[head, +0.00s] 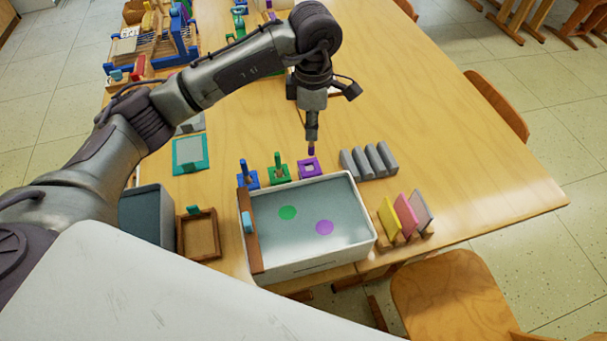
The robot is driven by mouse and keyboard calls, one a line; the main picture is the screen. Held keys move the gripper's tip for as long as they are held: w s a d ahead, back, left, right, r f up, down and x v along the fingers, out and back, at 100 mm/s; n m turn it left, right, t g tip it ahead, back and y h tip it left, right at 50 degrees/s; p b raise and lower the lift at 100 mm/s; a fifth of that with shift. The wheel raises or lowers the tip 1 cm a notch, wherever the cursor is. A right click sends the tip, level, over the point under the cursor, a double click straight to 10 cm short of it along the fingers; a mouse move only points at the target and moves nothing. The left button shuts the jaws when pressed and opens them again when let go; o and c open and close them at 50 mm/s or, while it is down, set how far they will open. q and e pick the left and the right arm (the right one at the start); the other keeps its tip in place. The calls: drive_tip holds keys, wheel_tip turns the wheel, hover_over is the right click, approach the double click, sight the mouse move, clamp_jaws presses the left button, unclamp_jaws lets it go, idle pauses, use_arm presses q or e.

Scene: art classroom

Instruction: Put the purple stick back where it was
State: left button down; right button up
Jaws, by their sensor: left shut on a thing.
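My left gripper (311,132) points down above the table, shut on the purple stick (311,150). Only the stick's lower end shows below the fingers. The stick is just above the purple square holder (310,167), which has a pale middle. I cannot tell whether the stick's tip touches the holder. A green holder with a green stick (278,166) and a blue holder with a blue stick (246,175) stand to its left. My right gripper is not in view.
A white tray (371,240) with a green spot and a purple spot stands in front of the holders. Grey blocks (368,160) lie to the right. Coloured panels (408,216) stand in a wooden rack. The table's right part is clear.

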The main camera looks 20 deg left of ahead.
sight(310, 153)
use_arm(q)
drive_tip(key=shift+w+a+f, duration=0.1)
drive_tip(key=shift+w+f, duration=0.05)
drive_tip(key=shift+f, duration=0.2)
wheel_tip(310, 153, down, 5)
drive_tip(key=shift+a+r+p, duration=0.1)
drive_tip(key=shift+p, duration=0.3)
drive_tip(key=shift+f, duration=0.4)
wheel_tip(310, 153, down, 4)
drive_tip(key=shift+r, duration=0.1)
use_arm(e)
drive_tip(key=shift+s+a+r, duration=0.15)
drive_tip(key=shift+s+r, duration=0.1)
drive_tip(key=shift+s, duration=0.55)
use_arm(q)
drive_tip(key=shift+f, duration=0.25)
drive_tip(key=c, duration=1.2)
unclamp_jaws()
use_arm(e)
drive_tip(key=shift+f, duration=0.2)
